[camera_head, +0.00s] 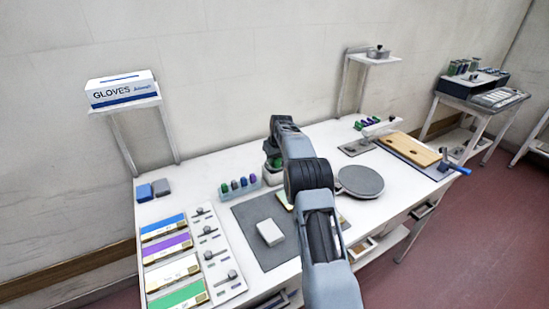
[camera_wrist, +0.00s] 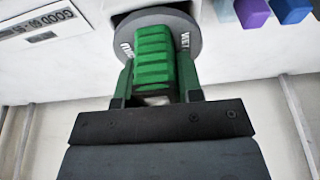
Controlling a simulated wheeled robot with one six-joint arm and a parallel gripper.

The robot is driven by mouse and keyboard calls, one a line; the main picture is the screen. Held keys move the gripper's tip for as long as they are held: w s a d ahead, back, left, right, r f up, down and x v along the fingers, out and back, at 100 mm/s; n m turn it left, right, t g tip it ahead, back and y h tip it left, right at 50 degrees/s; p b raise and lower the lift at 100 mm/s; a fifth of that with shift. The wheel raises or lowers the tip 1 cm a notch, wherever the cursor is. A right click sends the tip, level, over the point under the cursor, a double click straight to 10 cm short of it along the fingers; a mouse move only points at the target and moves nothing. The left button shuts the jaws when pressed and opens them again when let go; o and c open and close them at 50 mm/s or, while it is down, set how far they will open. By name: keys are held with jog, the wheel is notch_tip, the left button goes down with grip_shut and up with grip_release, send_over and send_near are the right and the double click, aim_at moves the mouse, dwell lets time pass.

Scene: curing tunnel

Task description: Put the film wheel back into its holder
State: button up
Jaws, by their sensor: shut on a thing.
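My gripper (camera_wrist: 156,72) is shut on a green ribbed grip (camera_wrist: 154,55) in the wrist view. A grey disc (camera_wrist: 187,22) with raised letters, "WET" among them, shows directly behind the grip; together they look like the film wheel. In the head view my gripper (camera_head: 271,157) points down over the bench behind my arm. A small pale cup-like piece (camera_head: 273,177) shows just under it, partly hidden. I cannot tell whether this is the wheel or its holder, or whether the wheel touches anything below.
A clear rack of coloured pieces (camera_head: 240,187) stands left of my gripper. A round grey plate (camera_head: 360,181) lies to the right. A grey mat (camera_head: 246,217) with a pale block (camera_head: 270,232) lies in front. Coloured panels (camera_head: 166,246) fill the left end. A glove box (camera_head: 122,89) sits on a raised shelf.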

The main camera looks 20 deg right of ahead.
jog(key=shift+f, duration=0.3)
jog(key=o, duration=1.6)
jog(key=shift+r, duration=0.1)
jog(key=shift+r+p, duration=2.9)
jog(key=shift+r, duration=0.5)
